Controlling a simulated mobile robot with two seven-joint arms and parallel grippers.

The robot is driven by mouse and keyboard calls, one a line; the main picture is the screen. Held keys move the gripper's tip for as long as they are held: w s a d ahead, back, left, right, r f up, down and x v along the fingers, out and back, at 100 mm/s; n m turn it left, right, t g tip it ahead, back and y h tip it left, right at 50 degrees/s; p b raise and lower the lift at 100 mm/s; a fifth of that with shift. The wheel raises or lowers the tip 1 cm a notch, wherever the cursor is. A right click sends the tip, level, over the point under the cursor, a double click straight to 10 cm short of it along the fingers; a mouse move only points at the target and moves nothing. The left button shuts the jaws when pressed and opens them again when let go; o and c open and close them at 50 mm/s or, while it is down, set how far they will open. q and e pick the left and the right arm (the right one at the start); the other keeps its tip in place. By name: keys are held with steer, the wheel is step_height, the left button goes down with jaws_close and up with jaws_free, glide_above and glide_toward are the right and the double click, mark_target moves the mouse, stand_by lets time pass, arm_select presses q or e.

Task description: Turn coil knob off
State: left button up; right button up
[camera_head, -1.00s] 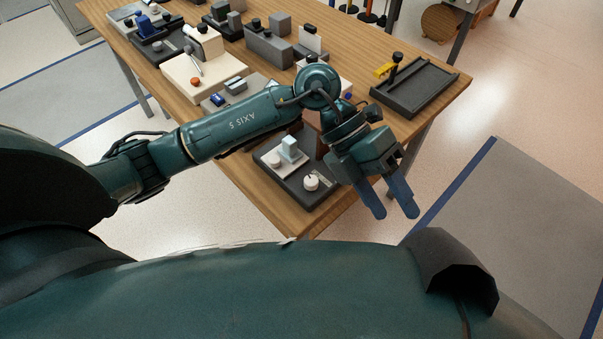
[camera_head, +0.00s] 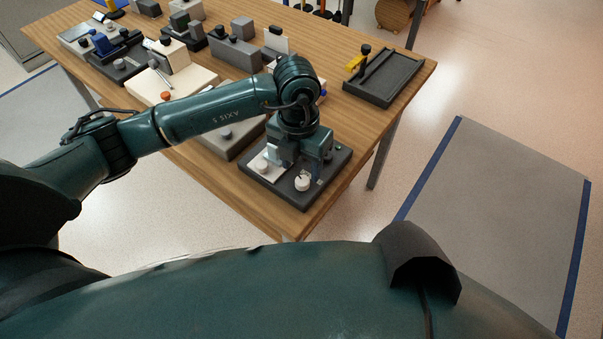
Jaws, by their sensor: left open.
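A dark panel (camera_head: 290,197) lies near the table's front corner. It bears a round white knob (camera_head: 302,184) with a dark mark on top, and a pale plate with a smaller white knob (camera_head: 263,166) to its left. I cannot tell from any label which one is the coil knob. My left gripper (camera_head: 301,171) is open and points down over the panel, just behind the round white knob and apart from it as far as I can see. Its wrist and body hide the back of the panel. My right gripper is out of view.
The wooden table (camera_head: 250,206) carries several other fixtures behind and left. A cream block with an orange knob (camera_head: 165,96) stands beyond my left forearm. A dark tray with a yellow clamp (camera_head: 384,78) sits at the right edge. The table's front strip is bare.

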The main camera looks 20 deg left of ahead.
mark_target(302, 181)
arm_select(q)
steer(key=shift+d+f, duration=0.1)
steer(key=shift+f, duration=2.05)
steer(key=c, duration=1)
